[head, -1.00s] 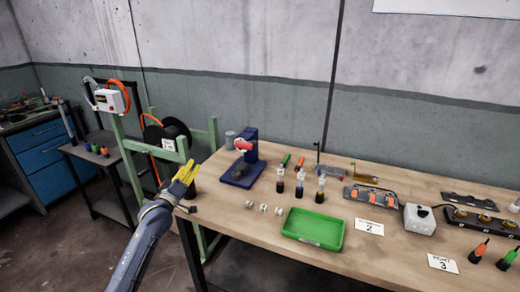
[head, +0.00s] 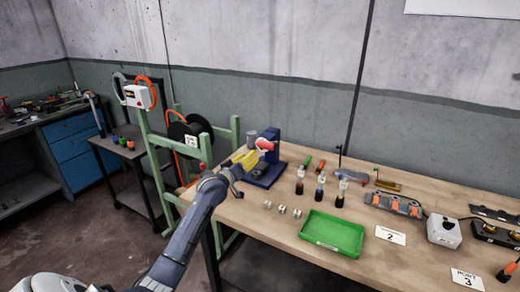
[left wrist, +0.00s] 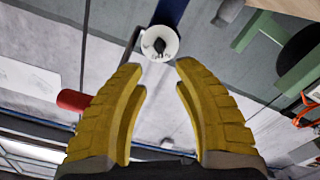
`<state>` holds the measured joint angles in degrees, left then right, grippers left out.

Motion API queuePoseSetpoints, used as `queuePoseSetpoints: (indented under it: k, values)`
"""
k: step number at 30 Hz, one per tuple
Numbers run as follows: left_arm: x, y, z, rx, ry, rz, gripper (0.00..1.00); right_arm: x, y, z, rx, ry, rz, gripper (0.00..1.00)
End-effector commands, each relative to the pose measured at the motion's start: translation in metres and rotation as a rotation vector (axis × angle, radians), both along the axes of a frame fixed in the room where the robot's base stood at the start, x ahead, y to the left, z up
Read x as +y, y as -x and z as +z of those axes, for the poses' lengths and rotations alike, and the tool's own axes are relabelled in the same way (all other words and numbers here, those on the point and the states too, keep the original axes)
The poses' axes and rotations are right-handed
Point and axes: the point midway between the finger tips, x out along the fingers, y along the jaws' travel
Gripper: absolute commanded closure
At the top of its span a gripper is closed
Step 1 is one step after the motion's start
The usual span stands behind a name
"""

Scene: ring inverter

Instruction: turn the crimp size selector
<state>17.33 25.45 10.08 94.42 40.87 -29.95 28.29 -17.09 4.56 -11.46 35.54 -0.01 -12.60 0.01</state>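The blue crimp press (head: 271,142) stands at the left end of the workbench, with a red part near its top. In the left wrist view a round white dial with a black pointer knob (left wrist: 159,43) sits on the blue upright, just beyond my fingertips; I take it for the crimp size selector. My left gripper (head: 257,155) has yellow fingers and reaches in front of the press, hiding part of it. In the left wrist view the left gripper (left wrist: 159,68) is open and empty, its fingers spread to either side below the dial. My right gripper is not in view.
A red cylindrical end (left wrist: 74,100) shows left of my fingers in the wrist view. Right of the press stand several bottles (head: 320,189), small white pieces (head: 282,209) and a green tray (head: 332,234). A green frame with a cable reel (head: 190,133) stands left.

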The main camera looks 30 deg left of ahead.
Motion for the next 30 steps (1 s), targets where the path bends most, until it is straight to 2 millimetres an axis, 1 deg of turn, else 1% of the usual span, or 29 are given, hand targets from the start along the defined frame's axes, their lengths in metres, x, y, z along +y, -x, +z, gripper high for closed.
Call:
queuePoseSetpoints:
  k: [1,6,12,15,21,30]
  values:
    - [0.000,-0.010,0.001,-0.001,0.002,0.000,0.70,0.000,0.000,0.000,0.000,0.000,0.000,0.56]
    - [0.002,-0.040,0.001,-0.001,0.001,0.000,0.70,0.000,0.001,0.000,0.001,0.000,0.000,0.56]
    - [0.004,-0.068,0.001,0.000,0.002,0.001,0.70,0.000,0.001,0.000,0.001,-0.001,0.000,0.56]
    - [0.005,-0.078,0.000,0.001,0.000,0.000,0.70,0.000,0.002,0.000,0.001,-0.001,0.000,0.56]
    - [0.005,-0.092,0.000,0.001,0.001,0.000,0.70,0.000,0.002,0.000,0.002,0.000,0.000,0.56]
    - [0.006,-0.098,0.000,-0.001,0.001,0.000,0.70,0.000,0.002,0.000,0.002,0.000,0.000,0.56]
